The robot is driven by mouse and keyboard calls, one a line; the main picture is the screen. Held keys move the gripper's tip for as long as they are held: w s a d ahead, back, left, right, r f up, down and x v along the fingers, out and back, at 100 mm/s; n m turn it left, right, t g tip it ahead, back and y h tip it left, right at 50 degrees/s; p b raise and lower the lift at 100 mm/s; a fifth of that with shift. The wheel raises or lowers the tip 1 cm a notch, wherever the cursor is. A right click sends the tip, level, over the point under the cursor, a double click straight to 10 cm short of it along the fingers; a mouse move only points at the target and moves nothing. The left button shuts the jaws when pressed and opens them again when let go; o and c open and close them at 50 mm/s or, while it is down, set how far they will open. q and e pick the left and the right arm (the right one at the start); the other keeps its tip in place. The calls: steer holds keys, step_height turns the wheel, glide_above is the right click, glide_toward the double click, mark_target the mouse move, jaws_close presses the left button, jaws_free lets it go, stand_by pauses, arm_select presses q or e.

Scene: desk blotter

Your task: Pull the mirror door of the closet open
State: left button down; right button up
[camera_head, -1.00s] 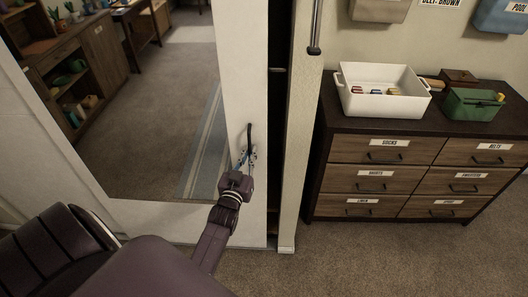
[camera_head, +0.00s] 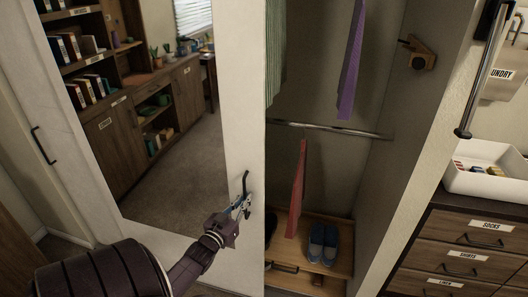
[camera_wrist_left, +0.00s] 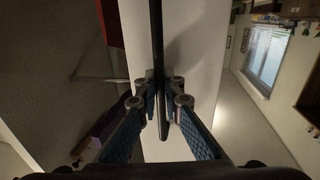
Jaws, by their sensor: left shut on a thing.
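The mirror door (camera_head: 245,110) has a white frame around a mirror panel and stands partly open, with the closet interior showing to its right. A dark bar handle (camera_head: 246,183) is on the door's right frame strip. My left gripper (camera_head: 243,204) is at this handle in the head view. In the left wrist view my left gripper (camera_wrist_left: 164,104) has its fingers closed around the handle (camera_wrist_left: 157,45), with the white door edge behind. My right gripper is in neither view.
Inside the closet (camera_head: 335,190) are a hanging rail (camera_head: 330,129), hanging clothes, and blue shoes (camera_head: 323,244) on a low wooden drawer unit (camera_head: 300,262). A drawer chest (camera_head: 470,245) with a white bin (camera_head: 485,172) stands at the right. Another dark handle (camera_head: 42,146) is on a white panel at left.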

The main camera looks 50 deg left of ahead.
mark_target(195, 181)
arm_select(q)
steer(key=s+a, duration=0.2)
steer(key=a, duration=0.1)
steer(key=s+a+b, duration=0.1)
steer(key=s+a, duration=0.1)
steer(key=a, duration=0.2)
steer(key=s+a+b, duration=0.1)
steer(key=s+a, duration=0.1)
steer(key=a, duration=0.1)
steer(key=shift+s+a+f, duration=0.15)
steer(key=shift+f, duration=0.1)
steer(key=s+a+b, duration=0.1)
steer(key=a, duration=0.1)
steer(key=s+a+b, duration=0.1)
steer(key=s+a, duration=0.2)
steer(key=a, duration=0.2)
steer(key=shift+s+r+b, duration=0.1)
steer(key=shift+s+b, duration=0.15)
steer(key=shift+b, duration=0.15)
steer(key=shift+s+a, duration=0.3)
steer(key=shift+a, duration=0.2)
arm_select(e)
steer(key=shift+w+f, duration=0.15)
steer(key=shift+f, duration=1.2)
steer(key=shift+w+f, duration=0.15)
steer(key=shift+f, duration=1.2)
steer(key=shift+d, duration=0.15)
